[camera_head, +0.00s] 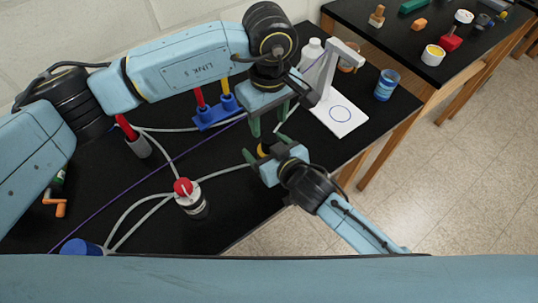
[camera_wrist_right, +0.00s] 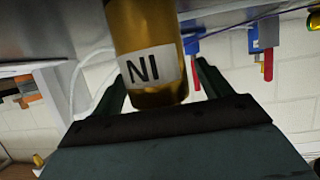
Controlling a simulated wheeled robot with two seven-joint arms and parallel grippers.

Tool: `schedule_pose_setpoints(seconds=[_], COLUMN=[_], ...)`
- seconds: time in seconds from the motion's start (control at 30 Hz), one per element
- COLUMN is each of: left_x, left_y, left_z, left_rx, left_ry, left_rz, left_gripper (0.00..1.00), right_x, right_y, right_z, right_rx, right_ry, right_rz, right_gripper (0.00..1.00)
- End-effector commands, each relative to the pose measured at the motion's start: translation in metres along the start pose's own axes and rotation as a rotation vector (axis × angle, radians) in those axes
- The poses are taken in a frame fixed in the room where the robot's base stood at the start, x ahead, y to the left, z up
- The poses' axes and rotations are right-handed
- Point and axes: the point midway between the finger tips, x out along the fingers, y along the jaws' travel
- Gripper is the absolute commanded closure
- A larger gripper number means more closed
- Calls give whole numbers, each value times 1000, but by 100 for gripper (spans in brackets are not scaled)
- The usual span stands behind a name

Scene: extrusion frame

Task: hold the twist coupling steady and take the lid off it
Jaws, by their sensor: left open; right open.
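The twist coupling (camera_head: 263,150) shows as a small yellow and black piece in the head view, mostly hidden by my grippers. In the right wrist view it is a gold cylinder (camera_wrist_right: 146,38) with a white label. I cannot make out its lid. My right gripper (camera_head: 262,153) comes from the lower right and is open, with its fingers on either side of the cylinder. I cannot tell whether they touch it. My left gripper (camera_head: 268,128) points down, open, just above and behind the right one. I see nothing between its fingers.
A red-capped container (camera_head: 191,197) with grey cables stands to the left. A blue stand (camera_head: 213,114) with rods and a white stand (camera_head: 341,117) are behind. A blue jar (camera_head: 387,84) is near the right edge. Bare black table lies in front of the grippers.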

Motion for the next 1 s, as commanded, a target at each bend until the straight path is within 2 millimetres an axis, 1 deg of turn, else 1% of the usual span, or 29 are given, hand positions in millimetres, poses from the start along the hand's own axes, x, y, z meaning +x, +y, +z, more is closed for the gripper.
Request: schedule_pose_setpoints(seconds=[0.13,0.33,0.37,0.87,0.9,0.93,1.0], left_x=[0,0,0,0,0,-1,-4], left_y=[0,0,0,0,0,0,1], left_z=[0,0,0,0,0,0,-1], left_rx=[0,0,0,0,1,3,17], left_ry=[0,0,0,0,0,1,3], left_rz=[0,0,0,0,0,1,3], left_gripper=[49,49,49,49,55,57,57], right_x=[4,4,4,4,4,4,4], right_y=[0,0,0,0,0,0,0], right_z=[-1,0,0,0,0,0,0], right_rx=[-1,-1,-1,-1,-1,-1,-1], right_ry=[1,1,1,1,1,1,1], right_rz=[0,0,0,0,0,0,0], right_gripper=[23,23,24,89,95,98,100])
